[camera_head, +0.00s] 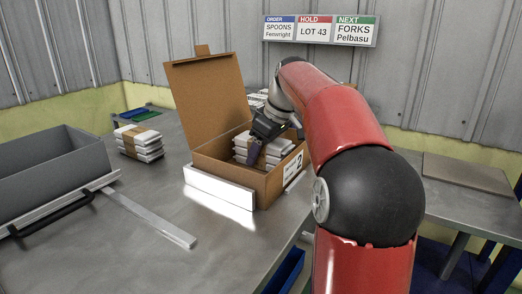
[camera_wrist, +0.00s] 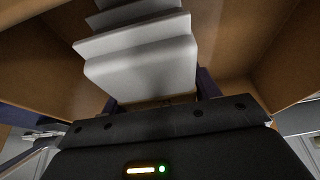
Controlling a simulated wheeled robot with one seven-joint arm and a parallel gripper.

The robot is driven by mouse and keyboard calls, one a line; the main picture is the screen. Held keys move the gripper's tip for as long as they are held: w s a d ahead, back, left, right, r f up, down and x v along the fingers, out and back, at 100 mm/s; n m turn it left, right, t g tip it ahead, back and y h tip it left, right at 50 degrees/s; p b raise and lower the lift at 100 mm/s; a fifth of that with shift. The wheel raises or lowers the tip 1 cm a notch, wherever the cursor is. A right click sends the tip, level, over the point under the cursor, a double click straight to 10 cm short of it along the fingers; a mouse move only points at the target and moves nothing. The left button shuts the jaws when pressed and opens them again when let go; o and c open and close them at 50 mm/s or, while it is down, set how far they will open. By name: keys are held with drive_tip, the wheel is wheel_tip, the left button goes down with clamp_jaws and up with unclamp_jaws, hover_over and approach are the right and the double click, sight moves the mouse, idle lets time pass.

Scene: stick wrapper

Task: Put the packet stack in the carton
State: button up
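The brown cardboard carton (camera_head: 271,186) stands open on the metal table, its lid (camera_head: 209,95) raised at the back left. My gripper (camera_head: 254,152) points down inside it, with one dark purple finger showing against white banded packets (camera_head: 278,148). In the wrist view a stack of white packets (camera_wrist: 143,68) sits between my two fingers (camera_wrist: 158,98), with brown band at the near end. The fingers look closed against its sides. The carton's brown walls show around it. The stack's underside and its contact with the carton floor are hidden.
Another banded packet stack (camera_head: 139,143) lies on the table left of the carton. A grey bin (camera_head: 52,172) and a metal bar (camera_head: 150,218) are farther left. A board (camera_head: 466,174) lies on the right bench.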

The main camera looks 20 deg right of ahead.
drive_tip(key=o, duration=0.3)
drive_tip(key=shift+r, duration=0.1)
drive_tip(key=p+v, duration=0.2)
drive_tip(key=v, duration=1)
drive_tip(key=shift+s, duration=0.1)
